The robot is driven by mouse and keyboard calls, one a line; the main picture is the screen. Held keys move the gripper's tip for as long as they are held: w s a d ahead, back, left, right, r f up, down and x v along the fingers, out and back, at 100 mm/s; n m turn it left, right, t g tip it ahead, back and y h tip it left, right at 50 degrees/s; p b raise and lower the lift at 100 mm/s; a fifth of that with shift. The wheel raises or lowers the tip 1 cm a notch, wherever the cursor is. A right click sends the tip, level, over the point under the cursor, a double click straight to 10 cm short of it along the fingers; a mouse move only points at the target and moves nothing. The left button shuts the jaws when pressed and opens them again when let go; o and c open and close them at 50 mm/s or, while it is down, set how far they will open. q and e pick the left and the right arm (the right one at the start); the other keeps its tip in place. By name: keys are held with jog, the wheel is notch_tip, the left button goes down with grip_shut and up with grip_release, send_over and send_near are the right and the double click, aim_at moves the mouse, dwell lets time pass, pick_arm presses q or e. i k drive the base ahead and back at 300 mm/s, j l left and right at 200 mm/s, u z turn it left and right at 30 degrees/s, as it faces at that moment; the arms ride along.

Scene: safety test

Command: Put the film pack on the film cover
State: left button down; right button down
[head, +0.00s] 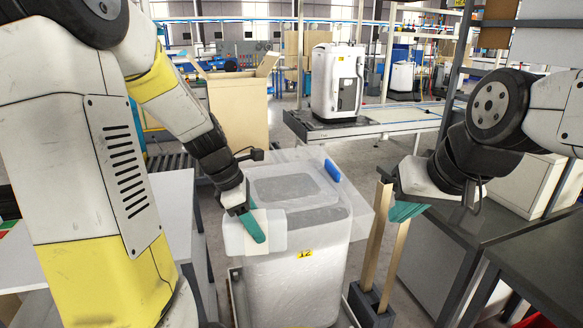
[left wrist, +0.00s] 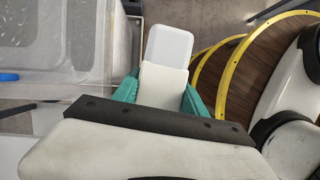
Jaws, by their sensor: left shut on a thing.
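My left gripper (head: 252,226) is shut on a white, flat, rounded pack (head: 274,229), which I take to be the film pack. In the left wrist view the pack (left wrist: 168,46) sticks out beyond the teal fingers. A translucent film cover (head: 345,205) lies over a tall white box-shaped unit with a yellow label. The pack is at the cover's near left edge in the head view; I cannot tell whether they touch. In the wrist view the cover (left wrist: 75,83) is to the left of the pack. My right gripper (head: 405,211) is right of the unit; its finger gap is unclear.
A blue piece (head: 332,171) is at the cover's far right edge. Two wooden posts (head: 376,235) stand in grey blocks right of the unit, near my right gripper. A dark table (head: 475,235) is at right. A similar white unit (head: 337,82) stands on a conveyor behind.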

aim_at(279, 187)
jog(key=i, duration=0.85)
